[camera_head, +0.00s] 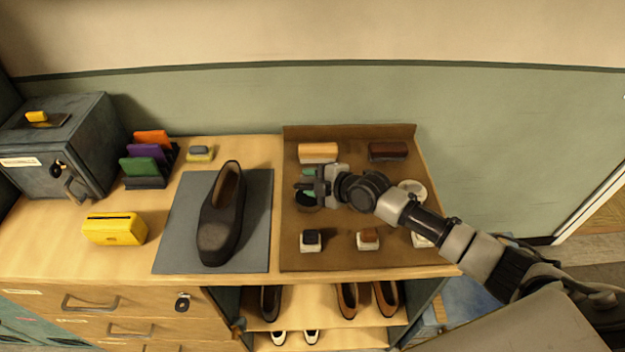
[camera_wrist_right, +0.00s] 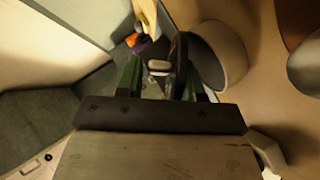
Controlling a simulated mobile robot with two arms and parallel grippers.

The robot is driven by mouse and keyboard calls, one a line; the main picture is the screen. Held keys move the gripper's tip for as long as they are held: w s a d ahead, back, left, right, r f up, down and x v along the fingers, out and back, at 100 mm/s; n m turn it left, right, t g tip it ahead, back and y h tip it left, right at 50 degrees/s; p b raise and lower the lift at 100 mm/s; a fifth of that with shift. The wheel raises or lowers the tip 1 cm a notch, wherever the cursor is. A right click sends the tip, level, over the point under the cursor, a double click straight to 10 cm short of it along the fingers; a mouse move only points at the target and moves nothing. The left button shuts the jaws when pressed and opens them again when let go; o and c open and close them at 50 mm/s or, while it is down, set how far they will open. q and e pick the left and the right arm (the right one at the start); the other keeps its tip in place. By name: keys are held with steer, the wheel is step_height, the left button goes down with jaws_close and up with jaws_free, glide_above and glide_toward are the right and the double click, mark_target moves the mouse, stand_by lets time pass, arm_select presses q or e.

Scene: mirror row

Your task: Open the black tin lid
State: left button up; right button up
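The black tin (camera_head: 306,201) stands on the left side of the brown tray, partly hidden by my right gripper. My right gripper (camera_head: 308,180) reaches in from the right and is at the tin's upper edge, its green fingertips apart. In the right wrist view, my right gripper (camera_wrist_right: 163,80) shows two green fingers with a clear gap. A thin dark shape (camera_wrist_right: 181,55), perhaps the lid seen edge-on, lies close to the right-hand finger, beside a rounded grey body (camera_wrist_right: 222,55). I cannot tell whether the lid is raised or touched. My left gripper is in neither view.
The brown tray (camera_head: 345,261) also holds a tan brush (camera_head: 318,152), a dark brush (camera_head: 388,151), a pale tin (camera_head: 413,188) and small bottles (camera_head: 311,240). A dark shoe (camera_head: 220,215) lies on a grey mat (camera_head: 172,262) to the left. A yellow box (camera_head: 115,229) is farther left.

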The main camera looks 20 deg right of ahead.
jaws_close()
steer(key=shift+r, duration=0.1)
steer(key=shift+w+d+r+m+g+b, duration=0.2)
steer(key=shift+w+m+g+b, duration=0.4)
steer(key=shift+b, duration=0.45)
steer(key=shift+w+d+r+m+g+b, duration=0.2)
steer(key=shift+w+m+g+b, duration=0.3)
steer(key=shift+g+b, duration=0.6)
steer(key=shift+w+d+r+m+g+b, duration=0.1)
steer(key=shift+w+m+g+b, duration=0.25)
steer(key=shift+g, duration=0.15)
steer(key=shift+w+d+r+m+g+b, duration=0.1)
steer(key=shift+w+m+g+b, duration=0.2)
steer(key=shift+g, duration=0.2)
steer(key=shift+w+d+m+g+y+b, duration=0.15)
steer(key=shift+w+m+g+y+b, duration=0.5)
steer(key=shift+g, duration=0.65)
steer(key=shift+b, duration=0.3)
